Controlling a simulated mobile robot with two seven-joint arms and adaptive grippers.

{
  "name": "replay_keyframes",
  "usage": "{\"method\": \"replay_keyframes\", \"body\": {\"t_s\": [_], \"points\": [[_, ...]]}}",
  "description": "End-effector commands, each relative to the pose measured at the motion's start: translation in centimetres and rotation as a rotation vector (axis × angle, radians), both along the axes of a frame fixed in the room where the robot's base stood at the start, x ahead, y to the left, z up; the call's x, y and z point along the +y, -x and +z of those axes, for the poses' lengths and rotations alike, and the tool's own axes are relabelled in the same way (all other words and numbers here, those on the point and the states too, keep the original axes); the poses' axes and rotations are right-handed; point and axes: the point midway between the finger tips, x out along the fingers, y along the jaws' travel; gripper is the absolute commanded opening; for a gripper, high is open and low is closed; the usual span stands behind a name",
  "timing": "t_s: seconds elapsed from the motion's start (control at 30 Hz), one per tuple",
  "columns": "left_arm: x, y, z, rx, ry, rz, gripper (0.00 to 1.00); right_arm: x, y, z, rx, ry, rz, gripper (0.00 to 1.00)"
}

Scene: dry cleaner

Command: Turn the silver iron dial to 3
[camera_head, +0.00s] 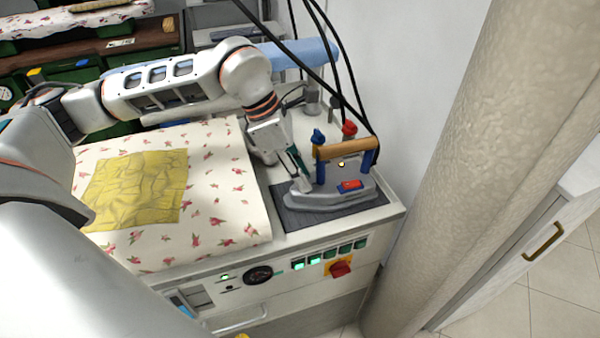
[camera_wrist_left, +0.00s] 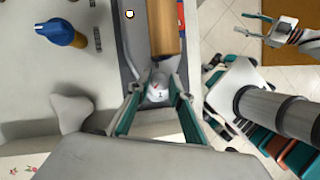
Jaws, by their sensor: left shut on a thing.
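The silver iron (camera_head: 335,198) rests on a dark mat (camera_head: 290,217) at the table's right end, its wooden handle (camera_head: 345,149) on blue posts. My left gripper (camera_head: 303,179) reaches down at the iron's left end. In the left wrist view, my left gripper (camera_wrist_left: 156,90) has its teal fingers on both sides of the small white dial (camera_wrist_left: 158,93), shut on it. A dark mark shows on the dial, but I cannot read its setting. In the head view the dial is hidden by the fingers. My right gripper (camera_wrist_left: 282,28) is open and empty, away from the iron.
A floral ironing pad (camera_head: 225,200) with a yellow cloth (camera_head: 140,188) lies left of the iron. Blue (camera_head: 318,136) and red (camera_head: 349,128) knobs stand behind it, with black cables above. A wall and textured column (camera_head: 490,130) bound the right. A red switch (camera_head: 341,268) is on the front panel.

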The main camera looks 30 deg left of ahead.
Motion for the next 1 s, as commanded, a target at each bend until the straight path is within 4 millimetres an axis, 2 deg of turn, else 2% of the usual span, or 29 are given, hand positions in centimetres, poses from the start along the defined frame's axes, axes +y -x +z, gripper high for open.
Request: {"method": "replay_keyframes", "body": {"t_s": [0.2, 0.5, 1.0], "points": [[0.0, -0.2, 0.3, -0.002, 0.001, -0.180, 0.00, 0.4, 0.1, 0.8, -0.003, -0.011, 0.002, 0.40], [0.0, -0.3, 0.2, -0.003, 0.000, -0.356, 0.00, 0.5, 0.9, 0.5, 0.017, -0.016, 0.001, 0.40], [0.0, -0.3, 0.0, -0.001, 0.000, -0.433, 0.00, 0.5, 0.5, 1.0, 0.008, -0.019, 0.000, 0.40]]}}
